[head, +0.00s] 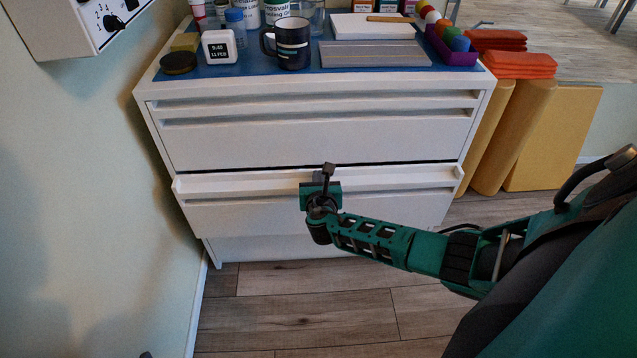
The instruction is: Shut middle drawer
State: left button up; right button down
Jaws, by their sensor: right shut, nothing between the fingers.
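The white chest of drawers (318,135) stands against the wall. Its middle drawer (245,215) sticks out a little beyond the front, with a dark gap above its rim. The drawer above it (250,145) is flush, and the lowest front (260,246) shows only as a strip below. My right gripper (328,172) is shut and empty, at the top edge of the middle drawer, near the centre of its width. The gripper hides part of the drawer front; I cannot tell whether it touches it. My left gripper is not in view.
On the chest top stand a black mug (292,43), a white clock (219,47), a grey board (375,54) and a purple tray (452,56) of coloured balls. Yellow mats (545,140) stand at the right. A wall (70,180) is close on the left. The floor in front is clear.

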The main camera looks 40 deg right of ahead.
jog(key=shift+w+d, duration=0.25)
jog(key=shift+w, duration=0.2)
jog(key=shift+s, duration=0.1)
